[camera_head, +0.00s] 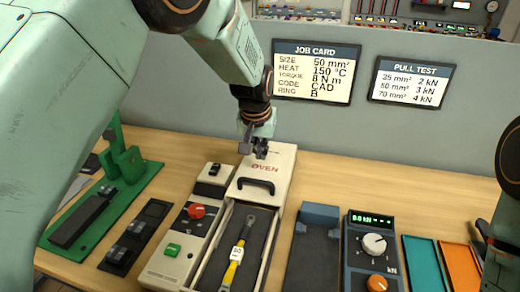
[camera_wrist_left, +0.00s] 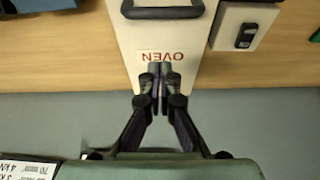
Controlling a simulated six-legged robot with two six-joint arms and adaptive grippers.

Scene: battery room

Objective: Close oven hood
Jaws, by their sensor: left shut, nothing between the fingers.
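The oven hood (camera_head: 268,188) is a cream cover with red OVEN lettering and a black handle (camera_head: 256,184) at its front edge. It sits at the back of the oven, leaving the front bed (camera_head: 208,268) uncovered. A cable with a yellow sleeve (camera_head: 231,273) and a white tag lies in the bed. My left gripper (camera_head: 261,154) is shut and empty above the rear of the hood, behind the lettering. In the left wrist view its fingertips (camera_wrist_left: 160,72) lie over the hood by the OVEN label; contact cannot be told. My right gripper (camera_head: 484,238) is partly visible at the right edge.
A control panel with a red knob (camera_head: 196,211) and green button stands left of the bed. A green fixture (camera_head: 122,170) is farther left. A dark block (camera_head: 318,216), a kN meter (camera_head: 372,222) and teal and orange trays stand right. A grey wall is behind.

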